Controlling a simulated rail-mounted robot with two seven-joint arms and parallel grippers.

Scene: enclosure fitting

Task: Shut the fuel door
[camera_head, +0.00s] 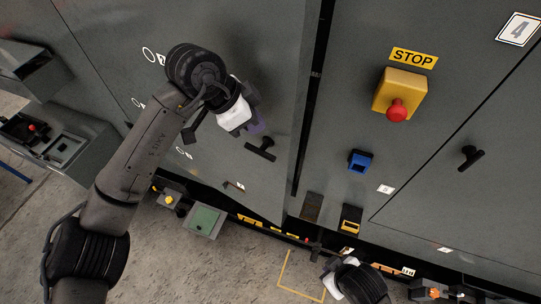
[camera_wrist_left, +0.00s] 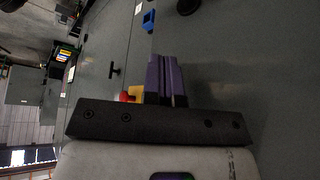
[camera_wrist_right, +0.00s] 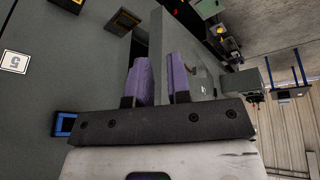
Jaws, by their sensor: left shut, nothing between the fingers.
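The large grey cabinet door (camera_head: 245,40), which I take to be the fuel door, stands slightly ajar in the head view; a dark gap runs along its right edge. Its black handle (camera_head: 260,149) is near that edge. My left gripper (camera_head: 258,127) is in front of the door, just above the handle; contact cannot be told. Its purple fingers (camera_wrist_left: 166,80) are together and empty in the left wrist view. My right gripper (camera_wrist_right: 160,80) has its purple fingers apart, near a grey panel edge (camera_wrist_right: 172,35). In the head view it is low, its fingertips unclear.
Right of the door is a fixed grey panel with a yellow box and red STOP button (camera_head: 397,110), a blue switch (camera_head: 360,161) and another black handle (camera_head: 470,157). A green-topped box (camera_head: 204,221) is below the door. Bare concrete floor (camera_head: 150,265) lies in front.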

